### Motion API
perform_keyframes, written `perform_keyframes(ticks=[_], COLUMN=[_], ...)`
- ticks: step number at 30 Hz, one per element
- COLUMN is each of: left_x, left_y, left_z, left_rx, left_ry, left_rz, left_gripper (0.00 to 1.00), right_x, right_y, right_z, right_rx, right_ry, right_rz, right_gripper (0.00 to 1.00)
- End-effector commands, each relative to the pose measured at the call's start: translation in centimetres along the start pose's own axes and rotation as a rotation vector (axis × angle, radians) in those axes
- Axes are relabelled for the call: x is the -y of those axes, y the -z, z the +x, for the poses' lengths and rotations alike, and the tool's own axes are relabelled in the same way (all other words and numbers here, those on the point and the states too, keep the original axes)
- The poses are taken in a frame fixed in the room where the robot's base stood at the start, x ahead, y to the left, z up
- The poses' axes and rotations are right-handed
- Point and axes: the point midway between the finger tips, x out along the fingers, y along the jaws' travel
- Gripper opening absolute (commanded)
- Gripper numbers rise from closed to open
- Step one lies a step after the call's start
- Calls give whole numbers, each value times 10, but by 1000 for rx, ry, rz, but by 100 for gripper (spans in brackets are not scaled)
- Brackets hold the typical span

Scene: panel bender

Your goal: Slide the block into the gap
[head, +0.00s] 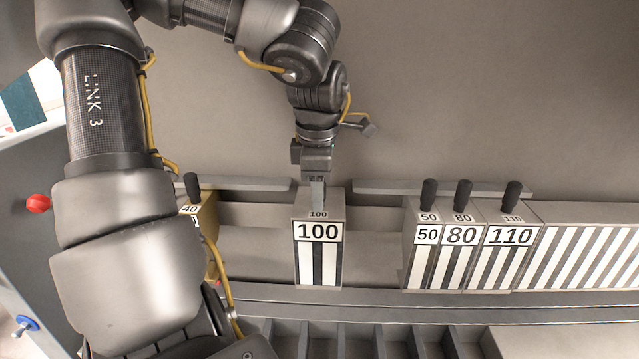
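The block marked 100 (318,258) is grey with black and white stripes. It stands upright in the row, with open space on both sides of it. My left gripper (317,196) is directly above it, with its fingers at the block's top. The block's handle is hidden between the fingers, which look closed on it. The gap (372,250) lies between the block marked 40 (205,215) at left and the block marked 50 (423,255) at right. The 100 block touches neither. My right gripper is out of view.
Blocks marked 80 (459,252) and 110 (507,250), with black handles, stand against the 50 block. A long striped block row (590,250) continues right. A rail (450,300) runs in front. My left arm covers the left side and part of the 40 block.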

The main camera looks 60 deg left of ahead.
Motion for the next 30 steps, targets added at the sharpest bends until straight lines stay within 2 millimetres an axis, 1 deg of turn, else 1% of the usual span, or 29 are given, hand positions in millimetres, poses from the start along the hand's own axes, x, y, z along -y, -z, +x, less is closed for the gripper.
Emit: perform_keyframes(ticks=[1,2,9,13,17,24,27,30], left_x=[0,0,1,1,1,0,0,0], left_y=[0,0,0,0,0,0,0,1], left_z=[0,0,1,-6,-26,-76,-92,-101], left_rx=[0,0,-1,0,2,3,1,1], left_ry=[1,2,5,3,0,3,4,3], left_rz=[1,1,2,1,0,0,0,0], left_gripper=[50,53,53,53,53,53,53,53], right_x=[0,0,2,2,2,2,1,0], right_y=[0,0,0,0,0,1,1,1], right_z=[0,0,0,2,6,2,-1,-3], right_rx=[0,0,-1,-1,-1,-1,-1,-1], right_ry=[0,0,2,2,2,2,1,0], right_rz=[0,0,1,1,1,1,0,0], right_gripper=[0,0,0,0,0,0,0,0])
